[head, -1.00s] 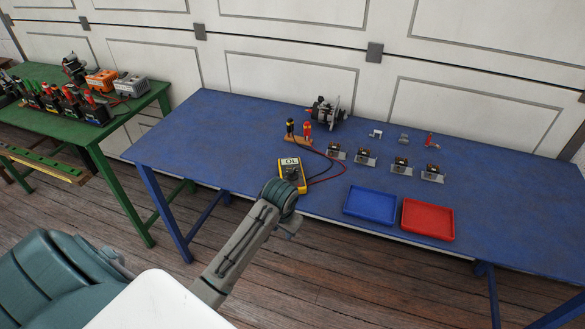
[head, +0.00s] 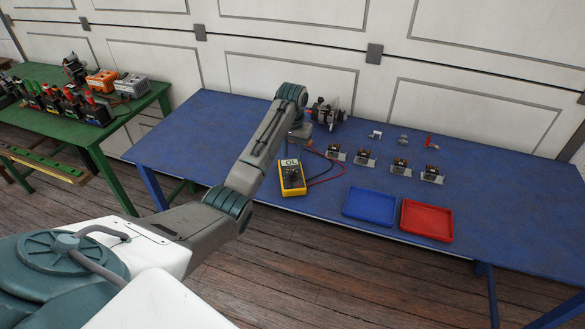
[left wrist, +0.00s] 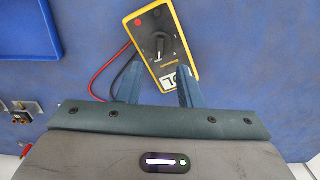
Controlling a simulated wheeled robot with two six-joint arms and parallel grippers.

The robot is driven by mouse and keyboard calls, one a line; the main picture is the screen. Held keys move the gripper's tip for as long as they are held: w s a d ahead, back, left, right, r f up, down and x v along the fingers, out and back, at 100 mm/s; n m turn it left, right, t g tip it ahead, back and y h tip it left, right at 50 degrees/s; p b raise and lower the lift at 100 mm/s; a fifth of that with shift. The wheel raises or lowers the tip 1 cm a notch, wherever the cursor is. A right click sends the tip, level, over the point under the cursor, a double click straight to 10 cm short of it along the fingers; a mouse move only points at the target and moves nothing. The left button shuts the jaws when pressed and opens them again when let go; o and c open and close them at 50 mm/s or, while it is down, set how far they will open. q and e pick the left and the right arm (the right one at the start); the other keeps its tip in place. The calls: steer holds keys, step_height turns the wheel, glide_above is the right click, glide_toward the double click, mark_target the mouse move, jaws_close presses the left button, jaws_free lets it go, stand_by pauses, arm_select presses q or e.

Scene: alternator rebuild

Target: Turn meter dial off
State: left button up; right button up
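The yellow multimeter (head: 292,189) lies on the blue table near its front edge, with "OL" on its display. Its black dial (head: 292,172) faces up. In the left wrist view the meter (left wrist: 184,50) is ahead of my fingers, turned so its display is nearest me. The dial (left wrist: 160,46) has a light pointer mark. My left gripper (left wrist: 158,70) is open and empty, its fingers apart, with the right finger overlapping part of the display in the picture. In the head view my left arm reaches over the table behind the meter. My right gripper is not in view.
Red and black leads (head: 328,169) run from the meter. A blue tray (head: 346,215) and a red tray (head: 405,232) lie to its right. Several small parts and an alternator (head: 327,114) stand farther back. My arm hides most of the probe stand.

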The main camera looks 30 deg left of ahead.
mark_target(292, 172)
arm_select(q)
step_height(292, 172, down, 8)
steer(key=shift+f+p, duration=0.1)
steer(key=shift+p, duration=1)
jaws_close()
